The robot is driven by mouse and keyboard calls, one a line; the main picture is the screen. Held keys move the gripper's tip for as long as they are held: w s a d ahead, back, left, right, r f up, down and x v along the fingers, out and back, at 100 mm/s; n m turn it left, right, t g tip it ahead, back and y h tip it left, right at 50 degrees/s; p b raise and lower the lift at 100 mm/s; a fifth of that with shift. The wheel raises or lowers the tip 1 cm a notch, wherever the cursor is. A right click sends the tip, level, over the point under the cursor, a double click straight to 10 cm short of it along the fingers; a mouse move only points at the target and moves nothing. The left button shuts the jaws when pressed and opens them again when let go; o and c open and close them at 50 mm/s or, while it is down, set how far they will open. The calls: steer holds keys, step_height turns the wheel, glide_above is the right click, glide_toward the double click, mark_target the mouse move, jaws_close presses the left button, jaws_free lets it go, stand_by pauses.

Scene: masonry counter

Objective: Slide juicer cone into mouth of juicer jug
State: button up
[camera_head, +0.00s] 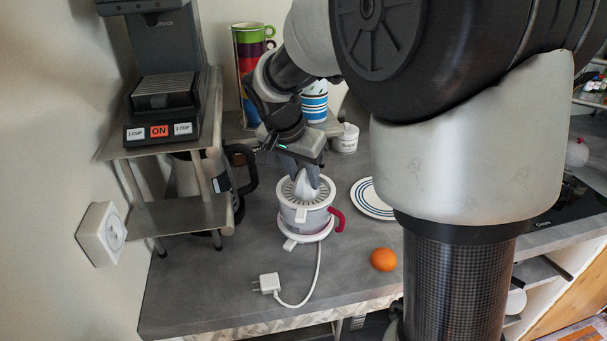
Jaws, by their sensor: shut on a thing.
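The juicer jug (308,226) is a round white and grey jug with a red handle. It stands on the grey counter in the middle of the head view. The white juicer cone (305,187) with its slotted rim is at the top of the jug, looking level with its mouth. I cannot tell whether it is fully seated. My gripper (305,178) points down from above and is shut on the cone's ridged peak. The finger contact is small in the view.
A white plug (269,284) and cord lie in front of the jug. An orange (383,259) and a striped plate (373,199) are to the right. A shelf (182,216) with a coffee machine (165,80) stands left. Cups (315,103) stand behind. The front counter is mostly clear.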

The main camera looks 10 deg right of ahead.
steer(key=shift+f, duration=0.25)
steer(key=o, duration=1.1)
steer(key=p+v, duration=0.1)
steer(key=v, duration=1.6)
steer(key=shift+s+a+r+p, duration=0.1)
steer(key=shift+r+p, duration=0.05)
steer(key=shift+p, duration=0.15)
